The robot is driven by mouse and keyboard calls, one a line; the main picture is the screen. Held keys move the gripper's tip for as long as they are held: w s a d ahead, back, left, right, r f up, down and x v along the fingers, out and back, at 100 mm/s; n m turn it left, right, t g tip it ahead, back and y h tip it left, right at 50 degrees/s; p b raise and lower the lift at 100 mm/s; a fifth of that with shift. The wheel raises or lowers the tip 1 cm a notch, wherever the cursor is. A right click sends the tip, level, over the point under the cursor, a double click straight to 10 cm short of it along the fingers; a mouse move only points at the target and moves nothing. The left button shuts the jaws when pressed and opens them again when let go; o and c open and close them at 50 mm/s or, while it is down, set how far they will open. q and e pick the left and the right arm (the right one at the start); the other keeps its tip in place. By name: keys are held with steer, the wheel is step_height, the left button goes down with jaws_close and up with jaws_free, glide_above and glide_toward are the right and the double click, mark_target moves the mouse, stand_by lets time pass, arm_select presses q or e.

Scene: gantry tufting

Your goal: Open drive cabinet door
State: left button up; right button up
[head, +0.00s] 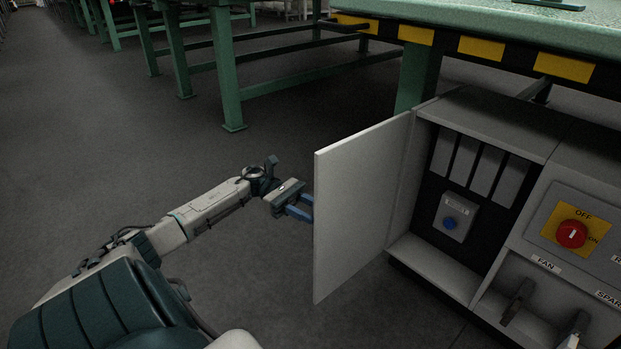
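The drive cabinet (438,267) stands at the right of the head view, under the green table. Its light grey door (361,205) is swung well open, hinged at the cabinet's left side. Inside show several grey modules and a grey box with a blue knob (450,224). My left gripper (308,208) is at the door's free edge, on its outer side. Its blue fingers run partly behind the door, so I cannot tell whether they touch it or how far apart the tips are. My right gripper is not in view.
Right of the open compartment is a panel with a red switch (571,234) on a yellow plate. Dark handles (517,301) show below it. The green table (480,28) with yellow-marked edge overhangs the cabinet. Its legs stand behind. Grey floor (130,160) at left is clear.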

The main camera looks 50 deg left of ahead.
arm_select(q)
steer(key=shift+s, duration=0.1)
stand_by(0.3)
steer(key=shift+a, duration=0.1)
steer(key=s+a+p, duration=0.1)
steer(key=a+p, duration=0.1)
steer(key=a, duration=0.8)
steer(key=shift+s+a, duration=0.3)
